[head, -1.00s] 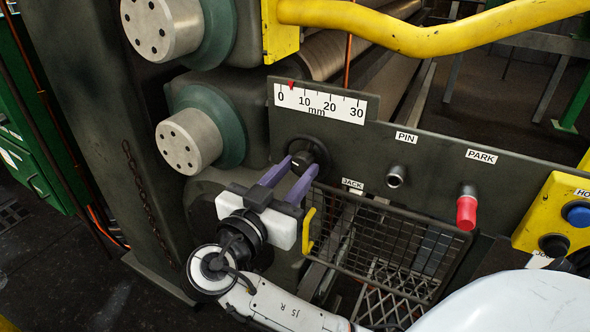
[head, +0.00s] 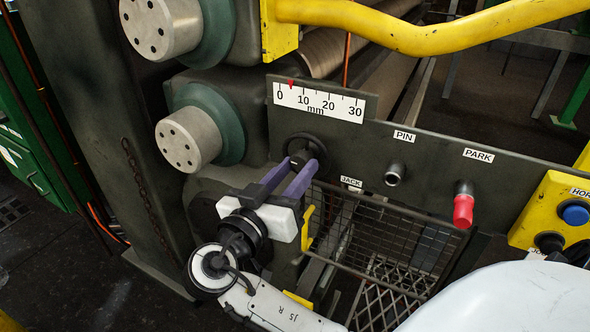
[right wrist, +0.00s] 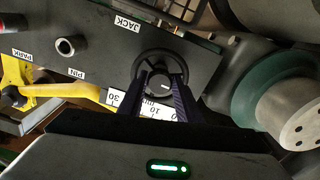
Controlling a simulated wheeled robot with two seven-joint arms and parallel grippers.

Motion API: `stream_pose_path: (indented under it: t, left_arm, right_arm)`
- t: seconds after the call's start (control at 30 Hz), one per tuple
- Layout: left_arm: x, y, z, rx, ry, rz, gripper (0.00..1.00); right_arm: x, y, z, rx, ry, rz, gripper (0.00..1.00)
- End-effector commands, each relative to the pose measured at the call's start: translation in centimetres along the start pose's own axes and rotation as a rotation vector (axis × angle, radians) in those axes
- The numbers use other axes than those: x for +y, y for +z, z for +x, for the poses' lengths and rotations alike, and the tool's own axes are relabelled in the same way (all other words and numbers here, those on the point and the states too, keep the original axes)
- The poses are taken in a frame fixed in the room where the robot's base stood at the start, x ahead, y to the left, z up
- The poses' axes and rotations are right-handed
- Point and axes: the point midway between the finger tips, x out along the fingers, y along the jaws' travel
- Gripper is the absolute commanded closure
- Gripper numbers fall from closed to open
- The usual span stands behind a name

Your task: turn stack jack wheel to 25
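The stack jack wheel (head: 315,143) is a small black handwheel on the dark panel, below the white scale (head: 320,102) marked 0 to 30 mm. A red pointer (head: 291,84) on the scale stands between 0 and 10, at about 5. My right gripper (head: 302,163) has purple fingers pointing at the wheel. My left gripper is not in view.
The PIN knob (head: 394,174) and the red-tipped PARK knob (head: 463,206) stick out to the right. A yellow bar (head: 430,38) crosses above. A wire mesh guard (head: 375,240) hangs below the panel. Round roll ends (head: 188,140) project at the left.

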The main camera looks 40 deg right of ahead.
Motion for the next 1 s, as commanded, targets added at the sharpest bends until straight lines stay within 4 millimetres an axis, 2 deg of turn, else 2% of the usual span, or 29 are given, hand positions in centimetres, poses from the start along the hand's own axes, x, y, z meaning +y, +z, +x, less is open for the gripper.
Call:
stream_pose_path:
  t: [0.03,0.1,0.47,0.57,0.83,1.0]
  left_arm:
    - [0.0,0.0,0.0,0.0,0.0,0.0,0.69]
    - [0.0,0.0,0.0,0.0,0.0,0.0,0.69]
    - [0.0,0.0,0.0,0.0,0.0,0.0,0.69]
    - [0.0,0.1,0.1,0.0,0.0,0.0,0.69]
    - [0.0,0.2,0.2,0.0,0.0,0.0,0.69]
    - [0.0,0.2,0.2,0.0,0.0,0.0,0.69]
  right_arm:
    - [0.0,0.0,0.0,0.0,0.001,0.0,0.61]
    - [0.0,0.0,0.0,0.0,0.001,0.001,0.5]
    - [0.1,-0.5,0.0,0.0,-0.001,0.003,0.5]
    - [0.3,-1.7,0.0,0.0,-0.001,0.007,0.5]
    - [1.5,-6.8,0.0,-0.001,-0.001,0.009,0.5]
    - [2.0,-9.0,0.0,-0.002,0.0,0.005,0.5]
